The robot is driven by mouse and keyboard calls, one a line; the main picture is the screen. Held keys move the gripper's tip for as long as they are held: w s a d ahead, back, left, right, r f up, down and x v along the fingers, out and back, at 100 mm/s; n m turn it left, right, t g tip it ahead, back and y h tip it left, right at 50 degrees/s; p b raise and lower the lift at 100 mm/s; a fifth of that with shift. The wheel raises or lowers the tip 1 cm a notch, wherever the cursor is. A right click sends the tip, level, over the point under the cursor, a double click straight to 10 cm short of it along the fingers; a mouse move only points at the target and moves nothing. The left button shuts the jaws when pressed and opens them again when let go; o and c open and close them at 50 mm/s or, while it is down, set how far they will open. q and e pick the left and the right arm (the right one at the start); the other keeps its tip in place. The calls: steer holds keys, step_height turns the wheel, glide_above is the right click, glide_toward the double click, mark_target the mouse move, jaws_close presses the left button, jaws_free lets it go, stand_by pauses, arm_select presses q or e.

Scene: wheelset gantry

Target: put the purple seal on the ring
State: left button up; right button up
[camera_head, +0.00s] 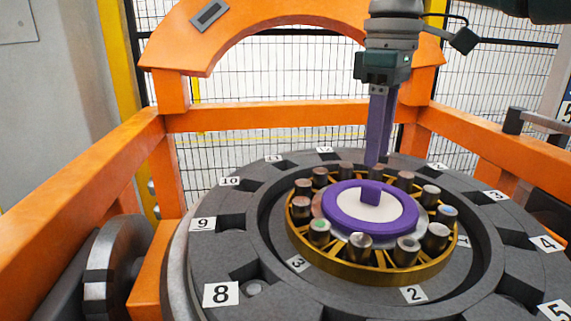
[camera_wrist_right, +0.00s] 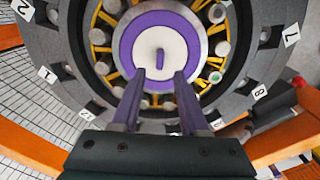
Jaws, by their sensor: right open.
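The purple seal (camera_head: 371,192) is a disc with a purple rim, white face and upright purple tab. It lies at the centre of the gold roller ring (camera_head: 370,275), apparently flat; I cannot tell if it is fully seated. In the right wrist view the seal (camera_wrist_right: 160,57) sits centred inside the ring's rollers. My right gripper (camera_head: 374,164) points down just behind the seal in the head view. In the wrist view its purple fingers (camera_wrist_right: 160,75) are apart with nothing between them, and the tab shows beyond their tips. My left gripper is not in view.
A dark grey numbered turntable (camera_head: 210,255) surrounds the ring, with notches around it. Orange gantry beams (camera_head: 270,117) and an orange arch (camera_head: 200,45) stand behind and beside it. A wire mesh fence (camera_head: 290,80) is at the back.

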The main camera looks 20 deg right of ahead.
mark_target(372, 185)
step_height(372, 185, up, 6)
steer(key=shift+f, duration=0.1)
